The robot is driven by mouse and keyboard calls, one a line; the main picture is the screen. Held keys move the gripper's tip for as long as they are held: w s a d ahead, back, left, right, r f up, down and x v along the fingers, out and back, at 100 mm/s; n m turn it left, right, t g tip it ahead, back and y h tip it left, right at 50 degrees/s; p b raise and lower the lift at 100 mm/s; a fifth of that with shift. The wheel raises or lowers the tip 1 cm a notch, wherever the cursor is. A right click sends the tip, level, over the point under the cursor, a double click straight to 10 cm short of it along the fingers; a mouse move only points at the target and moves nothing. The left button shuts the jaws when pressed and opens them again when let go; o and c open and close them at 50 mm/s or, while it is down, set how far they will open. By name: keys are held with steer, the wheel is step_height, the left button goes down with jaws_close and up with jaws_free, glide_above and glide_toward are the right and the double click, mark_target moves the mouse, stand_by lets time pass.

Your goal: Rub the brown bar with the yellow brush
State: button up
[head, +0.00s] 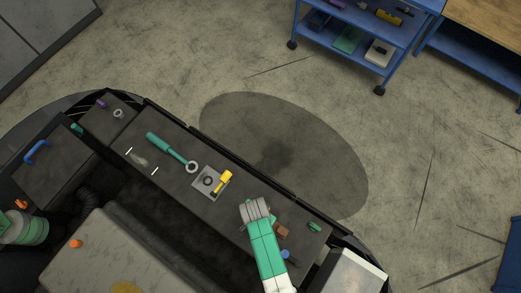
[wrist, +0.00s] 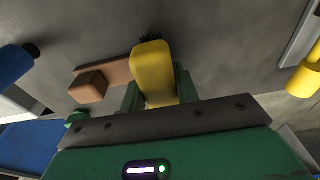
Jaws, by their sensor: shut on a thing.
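The yellow brush (wrist: 153,72) has dark bristles at its far end. My gripper (wrist: 156,92) is shut on it, with a green finger on each side, in the wrist view. The brown bar (wrist: 88,87) lies on the dark worktop just left of the brush; a flat brown part runs behind it toward the brush. I cannot tell whether the bristles touch it. In the head view the brown bar (head: 282,231) shows just right of my arm, which hides the brush and most of the gripper.
A yellow-headed tool (head: 223,178) lies on a grey plate (head: 201,191) left of my arm. A teal-handled ring tool (head: 168,147) lies farther left. A blue piece (head: 286,254) and a green piece (head: 314,227) lie near the bar. A blue cart (head: 350,42) stands at the back.

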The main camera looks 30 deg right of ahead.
steer(key=shift+r, duration=0.15)
steer(key=shift+f, duration=0.2)
steer(key=shift+r, duration=0.1)
steer(key=shift+s+d+r+p, duration=0.15)
steer(key=shift+s+d+p, duration=0.2)
steer(key=shift+s+p, duration=0.3)
steer(key=shift+s+d+f+p, duration=0.2)
steer(key=shift+s+d+p, duration=0.25)
steer(key=shift+s, duration=0.45)
steer(key=shift+w, duration=0.1)
